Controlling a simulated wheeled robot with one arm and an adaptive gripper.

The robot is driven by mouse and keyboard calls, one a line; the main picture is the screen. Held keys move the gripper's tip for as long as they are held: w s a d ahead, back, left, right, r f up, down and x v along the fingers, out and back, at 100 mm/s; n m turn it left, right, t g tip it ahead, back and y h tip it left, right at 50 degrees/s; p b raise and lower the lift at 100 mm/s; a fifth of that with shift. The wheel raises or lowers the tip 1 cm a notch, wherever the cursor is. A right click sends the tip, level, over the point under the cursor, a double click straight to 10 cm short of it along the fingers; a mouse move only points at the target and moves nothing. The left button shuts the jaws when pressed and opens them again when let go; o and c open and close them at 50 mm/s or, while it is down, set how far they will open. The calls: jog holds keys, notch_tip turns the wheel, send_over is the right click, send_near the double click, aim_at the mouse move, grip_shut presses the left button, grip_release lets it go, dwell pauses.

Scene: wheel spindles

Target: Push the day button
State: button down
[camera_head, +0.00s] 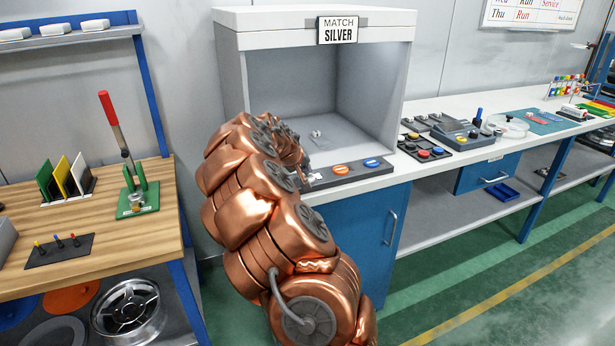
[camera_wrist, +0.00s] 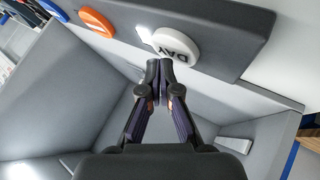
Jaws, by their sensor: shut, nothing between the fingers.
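The white button marked DAY (camera_wrist: 177,45) is on a dark grey button panel (camera_wrist: 228,25) in the wrist view, with the word upside down. My gripper (camera_wrist: 160,68) is shut and empty, its fingertips together at the lower left edge of the DAY button in the picture. Whether they touch it or hover over it, I cannot tell. In the head view the panel (camera_head: 357,173) lies at the front edge of the grey booth (camera_head: 231,75), and my copper arm reaches over its left end. There my arm largely hides the DAY button and the fingertips.
An orange button (camera_head: 341,170) and a blue button (camera_head: 372,163) sit on the same panel. A sign reading MATCH SILVER (camera_head: 338,31) hangs on the booth's top edge. To the right, a dark pad with coloured buttons (camera_head: 425,150) lies on the bench.

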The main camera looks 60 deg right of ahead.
jog(key=shift+r+p, duration=0.65)
jog(key=shift+r, duration=2.35)
jog(key=shift+a+r, duration=0.1)
jog(key=shift+a, duration=0.1)
jog(key=y, duration=0.2)
send_near(306, 177)
jog(key=a+r, duration=0.5)
jog(key=a, duration=0.3)
jog(key=s+a+f+n+y+p, duration=0.1)
jog(key=s+a+y, duration=0.3)
jog(key=a, duration=1.4)
jog(key=s+a+f+n+g+y, duration=0.1)
jog(key=s+a+f+n, duration=0.2)
jog(key=s+a, duration=0.7)
jog(key=s+a+f+n+g+y, duration=0.2)
jog(key=s+a+f+n, duration=0.1)
jog(key=s+a, duration=0.8)
jog(key=a, duration=0.3)
jog(key=shift+a+p, duration=0.3)
jog(key=shift+p, duration=0.1)
